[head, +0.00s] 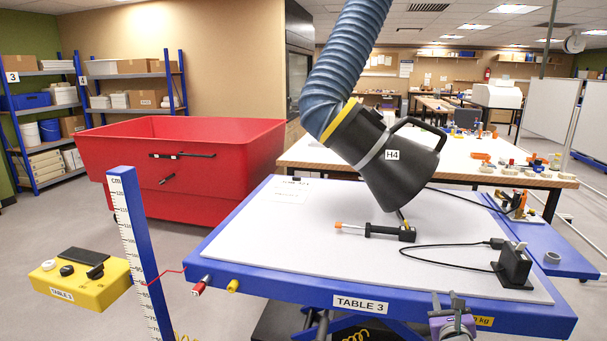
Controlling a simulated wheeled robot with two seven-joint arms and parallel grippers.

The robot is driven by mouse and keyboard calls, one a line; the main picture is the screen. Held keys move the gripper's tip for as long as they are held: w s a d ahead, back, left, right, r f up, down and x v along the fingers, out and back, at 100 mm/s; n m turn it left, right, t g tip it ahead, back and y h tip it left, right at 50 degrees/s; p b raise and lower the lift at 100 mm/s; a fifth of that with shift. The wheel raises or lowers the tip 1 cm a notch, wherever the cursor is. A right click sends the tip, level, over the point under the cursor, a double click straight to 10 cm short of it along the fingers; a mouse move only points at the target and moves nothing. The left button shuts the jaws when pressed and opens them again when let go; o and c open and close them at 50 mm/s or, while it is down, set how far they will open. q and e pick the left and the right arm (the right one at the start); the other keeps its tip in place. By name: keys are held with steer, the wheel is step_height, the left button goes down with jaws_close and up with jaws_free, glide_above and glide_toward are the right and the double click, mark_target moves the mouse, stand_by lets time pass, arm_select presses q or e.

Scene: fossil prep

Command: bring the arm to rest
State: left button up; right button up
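My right gripper (446,300) is at the bottom edge of the head view, by the front edge of Table 3 (270,240). Its fingers point up with a gap between them, and nothing shows in the gap. My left gripper is not in view. A blue ribbed hose with a black hood marked H4 (405,178) hangs over the table, its mouth tilted down to the right. A black tool with an orange tip (385,231) lies on the white tabletop below the hood.
A black block with a cable (513,265) stands at the table's right. A yellow control box (80,282) and a blue height scale (140,255) are at the left. A red bin (200,165) stands behind. A cluttered bench (330,155) is at the back. The left tabletop is clear.

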steer(key=s+a+f+m+g+p, duration=0.25)
steer(key=f+m+g, duration=0.25)
steer(key=f+m, duration=0.95)
steer(key=s+a+f+m+g+y+p, duration=0.1)
steer(key=s+a+f+m+g, duration=0.2)
steer(key=f, duration=0.4)
steer(key=s+a+f+m+g+y, duration=0.1)
steer(key=s+f+m, duration=0.1)
steer(key=s+f, duration=0.4)
arm_select(q)
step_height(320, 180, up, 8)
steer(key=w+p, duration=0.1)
steer(key=p, duration=0.3)
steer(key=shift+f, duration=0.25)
arm_select(e)
steer(key=s+a+f+m+g+y, duration=0.2)
steer(key=s+a+m+g+y, duration=0.1)
steer(key=s+a+m, duration=0.6)
steer(key=s+a+f+m+g+y, duration=0.3)
steer(key=s+a+m+g, duration=0.1)
steer(key=s+a+m, duration=0.6)
steer(key=shift+s+m, duration=0.35)
steer(key=shift+s, duration=0.55)
steer(key=shift+a+f, duration=0.1)
